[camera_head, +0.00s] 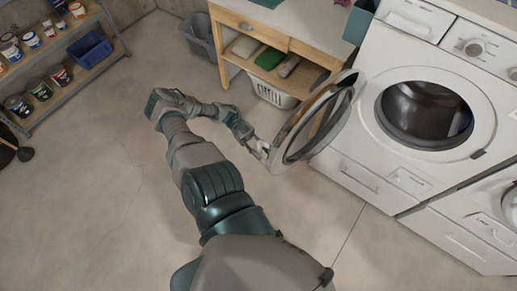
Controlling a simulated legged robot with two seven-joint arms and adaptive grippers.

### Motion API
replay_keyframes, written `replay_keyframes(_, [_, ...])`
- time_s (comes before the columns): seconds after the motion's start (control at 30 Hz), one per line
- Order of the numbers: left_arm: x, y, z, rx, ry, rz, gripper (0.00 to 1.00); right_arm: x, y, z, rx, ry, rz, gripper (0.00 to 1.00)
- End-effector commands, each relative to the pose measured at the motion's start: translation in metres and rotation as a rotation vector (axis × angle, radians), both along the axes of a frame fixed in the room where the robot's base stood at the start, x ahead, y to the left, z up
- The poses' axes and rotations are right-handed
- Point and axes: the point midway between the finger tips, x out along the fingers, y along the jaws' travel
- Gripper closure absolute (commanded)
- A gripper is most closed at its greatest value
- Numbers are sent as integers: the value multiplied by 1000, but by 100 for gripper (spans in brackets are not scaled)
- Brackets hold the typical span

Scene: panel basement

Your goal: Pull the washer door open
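The white washer (372,140) stands at the right with its round drum opening (425,112) uncovered. Its round door (313,120) stands swung wide open to the left, with a grey rim and dark glass. My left arm reaches forward from the bottom of the view and bends right. My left gripper (262,150) is at the door's outer left edge, touching it or very close. Its fingers are small and partly merge with the rim, so I cannot tell whether they are shut on it. My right gripper is not in view.
A wooden table (285,45) with a white laundry basket (273,92) under it stands behind the door. Shelves with several cans and a blue bin (89,49) are at upper left. Another white machine (480,215) is at lower right. The floor (80,215) at left is clear.

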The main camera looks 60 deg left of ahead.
Motion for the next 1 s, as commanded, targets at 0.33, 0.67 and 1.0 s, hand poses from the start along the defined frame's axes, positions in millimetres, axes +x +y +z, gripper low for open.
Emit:
replay_keyframes(0.33, [0, 6, -2, -5, -1, 1, 56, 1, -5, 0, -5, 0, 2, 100])
replay_keyframes(0.67, [-7, 61, -2, 0, -3, 5, 56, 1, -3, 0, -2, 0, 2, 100])
replay_keyframes(1.0, [-14, 107, 1, 6, -1, 0, 56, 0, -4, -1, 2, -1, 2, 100])
